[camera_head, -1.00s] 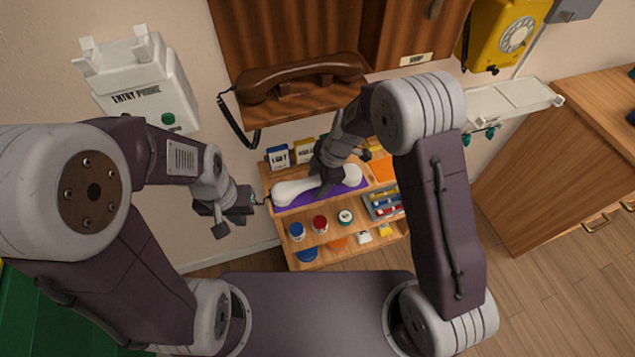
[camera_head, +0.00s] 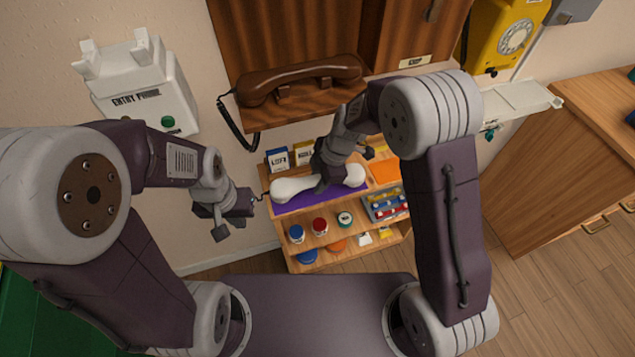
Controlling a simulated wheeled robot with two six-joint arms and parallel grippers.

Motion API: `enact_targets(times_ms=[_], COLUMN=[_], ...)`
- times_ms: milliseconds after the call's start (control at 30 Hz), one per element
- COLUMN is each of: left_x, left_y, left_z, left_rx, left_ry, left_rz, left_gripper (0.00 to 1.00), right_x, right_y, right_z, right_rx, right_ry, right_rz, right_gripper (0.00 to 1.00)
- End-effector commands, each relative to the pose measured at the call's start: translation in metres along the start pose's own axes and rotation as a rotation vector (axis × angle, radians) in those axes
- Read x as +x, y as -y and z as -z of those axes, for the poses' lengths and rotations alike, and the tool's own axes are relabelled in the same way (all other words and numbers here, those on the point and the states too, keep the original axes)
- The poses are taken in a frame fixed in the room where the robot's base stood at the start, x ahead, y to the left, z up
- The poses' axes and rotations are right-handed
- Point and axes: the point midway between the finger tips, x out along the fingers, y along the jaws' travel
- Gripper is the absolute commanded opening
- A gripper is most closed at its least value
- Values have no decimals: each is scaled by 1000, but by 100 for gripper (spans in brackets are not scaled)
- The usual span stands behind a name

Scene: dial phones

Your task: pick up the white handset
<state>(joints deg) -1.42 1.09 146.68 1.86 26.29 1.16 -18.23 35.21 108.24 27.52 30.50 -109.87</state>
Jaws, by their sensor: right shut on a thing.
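The white handset (camera_head: 290,188) lies lengthwise over the purple mat (camera_head: 288,206) on the top of a small wooden shelf. My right gripper (camera_head: 328,184) is at the handset's middle and shut on it, hiding part of its grip. I cannot tell whether the handset is touching the mat or slightly raised. My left gripper (camera_head: 232,214) is to the left of the shelf, by the wall, apart from the handset. Its fingers are small in view and their opening is unclear. A dark cord runs from the handset's left end towards my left gripper.
A brown handset (camera_head: 300,78) rests on a wooden wall unit above. The white entry phone (camera_head: 145,95) hangs at left, the yellow dial phone (camera_head: 507,35) at upper right. Jars and a tray (camera_head: 388,206) fill the lower shelf. A wooden cabinet (camera_head: 560,165) stands at right.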

Motion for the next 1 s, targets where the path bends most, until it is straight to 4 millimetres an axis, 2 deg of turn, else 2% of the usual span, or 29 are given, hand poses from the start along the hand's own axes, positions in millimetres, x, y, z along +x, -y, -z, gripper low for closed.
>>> enact_targets(times_ms=[100, 233, 367, 467, 700, 800, 900, 1000], left_x=[-6, -8, 1, 7, 23, 25, 48, 58], left_y=[0, 0, 0, 0, 0, 0, 1, 1], left_z=[1, 1, 0, -1, -2, -3, -5, -6], left_rx=[0, 0, 0, 0, 0, 0, 0, 0], left_ry=[0, 0, 0, 0, 0, 0, 0, 0], left_rz=[0, 0, 0, 0, 0, 0, 0, 0], left_gripper=[0, 0, 0, 0, 0, 0, 0, 0], right_x=[-26, -45, -44, -47, -60, -65, -60, -63], right_y=[-5, -6, 21, 49, 129, 156, 165, 173], right_z=[6, 11, 9, 8, 5, 4, 4, 5], right_rx=[-1, -1, 1, 2, 0, 0, -5, -3], right_ry=[0, 0, 0, 0, 0, 0, -7, -8], right_rz=[-5, -4, -2, -3, -6, -8, -13, -11], right_gripper=[0, 0, 0, 0, 0, 0, 0, 0])
